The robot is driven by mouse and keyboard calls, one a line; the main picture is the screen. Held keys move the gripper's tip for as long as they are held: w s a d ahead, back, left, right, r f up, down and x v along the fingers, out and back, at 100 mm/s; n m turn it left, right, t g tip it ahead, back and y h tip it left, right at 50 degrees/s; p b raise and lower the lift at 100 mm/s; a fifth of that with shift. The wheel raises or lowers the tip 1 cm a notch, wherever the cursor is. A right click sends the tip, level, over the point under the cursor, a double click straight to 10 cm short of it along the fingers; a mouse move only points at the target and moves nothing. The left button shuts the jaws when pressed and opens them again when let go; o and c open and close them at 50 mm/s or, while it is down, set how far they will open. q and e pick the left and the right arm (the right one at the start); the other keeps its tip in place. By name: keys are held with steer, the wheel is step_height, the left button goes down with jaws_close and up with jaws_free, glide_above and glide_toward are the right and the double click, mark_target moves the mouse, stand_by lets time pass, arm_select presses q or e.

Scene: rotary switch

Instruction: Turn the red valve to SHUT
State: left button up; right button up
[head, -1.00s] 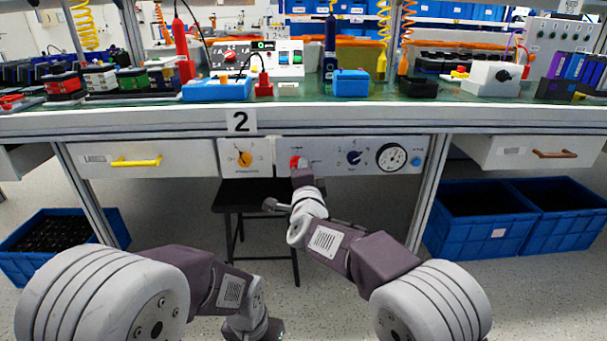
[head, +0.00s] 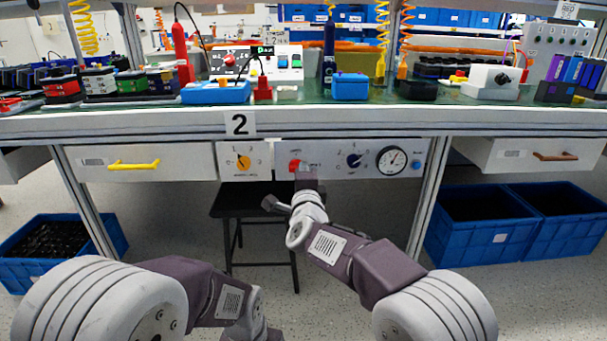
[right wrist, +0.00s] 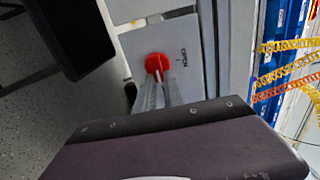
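The red valve (head: 294,165) is a round red knob at the left end of a light panel under the table edge. It also shows in the right wrist view (right wrist: 156,62), with a white mark on it and the word OPEN printed beside it. My right gripper (right wrist: 161,82) is at the knob, its two grey fingers on either side of the white mark. In the head view my right gripper (head: 305,172) covers part of the knob. I cannot tell whether the fingers press on it. My left arm is low at the front; its gripper is out of view.
A yellow knob (head: 243,162) is on the panel to the left. A black stool (head: 246,200) stands below. Blue crates (head: 465,242) stand at the right.

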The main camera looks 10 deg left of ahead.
steer(key=o, duration=0.4)
steer(key=shift+o, duration=0.2)
steer(key=p+v, duration=0.3)
steer(key=v, duration=0.6)
